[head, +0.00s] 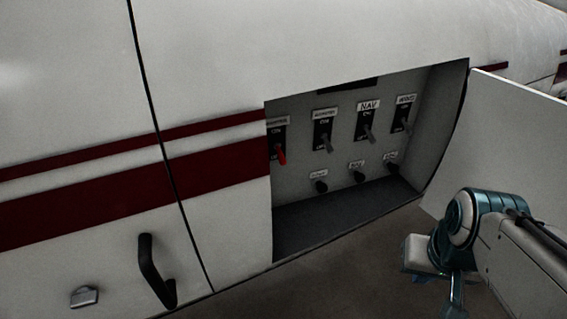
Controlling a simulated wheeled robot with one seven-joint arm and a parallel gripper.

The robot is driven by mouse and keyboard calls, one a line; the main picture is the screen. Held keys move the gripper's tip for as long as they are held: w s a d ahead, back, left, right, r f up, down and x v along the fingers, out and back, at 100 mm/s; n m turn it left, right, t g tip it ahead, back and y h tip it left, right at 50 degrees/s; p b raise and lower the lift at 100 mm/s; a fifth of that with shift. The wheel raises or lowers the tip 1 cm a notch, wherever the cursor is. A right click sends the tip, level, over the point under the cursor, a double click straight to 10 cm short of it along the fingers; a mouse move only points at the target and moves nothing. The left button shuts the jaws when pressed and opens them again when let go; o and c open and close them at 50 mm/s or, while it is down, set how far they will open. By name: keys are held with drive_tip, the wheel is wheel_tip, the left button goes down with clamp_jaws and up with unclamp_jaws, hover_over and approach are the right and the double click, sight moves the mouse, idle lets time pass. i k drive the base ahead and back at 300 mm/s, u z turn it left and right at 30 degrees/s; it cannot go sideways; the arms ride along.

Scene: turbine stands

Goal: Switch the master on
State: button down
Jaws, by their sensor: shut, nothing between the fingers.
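A panel of switches (343,149) is set in an open recess in the white body's side, in the head view. At the panel's left end is a switch with a red lever (281,155). Its label is partly cut off by the recess edge and I cannot read it for sure. The red lever's tip points down, towards the lower end of its dark plate. My teal and white arm is at the lower right, outside the recess and apart from the switches. I cannot make out my gripper's fingers in the picture.
Several grey-levered switches, one labelled NAV (368,126), stand to the right of the red one. Dark knobs (357,172) sit below. An open white door (520,135) stands right of the recess. A black handle (152,270) is at lower left.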

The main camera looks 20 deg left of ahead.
sight(282, 161)
drive_tip(key=z, duration=0.05)
drive_tip(key=k, duration=0.7)
drive_tip(key=u, duration=1.65)
drive_tip(key=i, duration=0.5)
